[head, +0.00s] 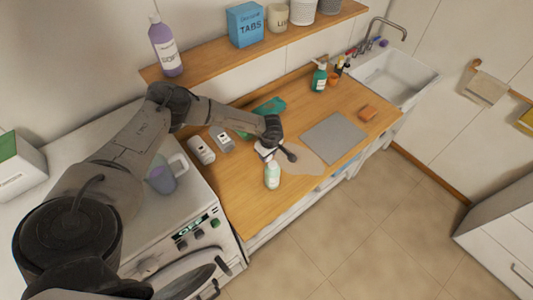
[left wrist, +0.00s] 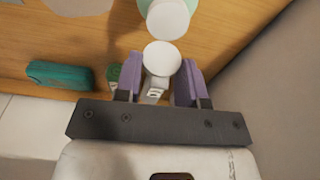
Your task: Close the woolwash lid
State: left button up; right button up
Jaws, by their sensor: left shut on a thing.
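The woolwash bottle (head: 272,178) is pale green and stands upright near the front edge of the wooden counter. Its pale green body (left wrist: 196,6) is partly cut off at the top of the left wrist view, with a round white top (left wrist: 168,19) on it. A separate white disc, the lid (left wrist: 161,58), shows beside that top, between the purple fingers of my left gripper (left wrist: 160,72). The gripper is shut on the lid. In the head view my left gripper (head: 268,152) is just behind the bottle top, and the lid is hard to make out. My right gripper is not in view.
Two white packs (head: 201,150) lie left of the gripper. A cup (head: 161,180) stands on the washer. A shelf (head: 200,65) runs above the counter.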

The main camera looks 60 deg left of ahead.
pick_arm(q)
jog(key=y, duration=0.1)
jog(key=d+y, duration=0.1)
jog(key=y, duration=0.1)
jog(key=shift+w+d+r, duration=0.1)
jog(key=shift+d+g+y, duration=0.3)
jog(key=shift+g+y, duration=0.1)
jog(key=shift+y, duration=0.9)
jog(key=shift+b, duration=0.3)
jog(key=o, duration=0.9)
jog(key=shift+d+r, duration=0.1)
jog(key=shift+d, duration=0.05)
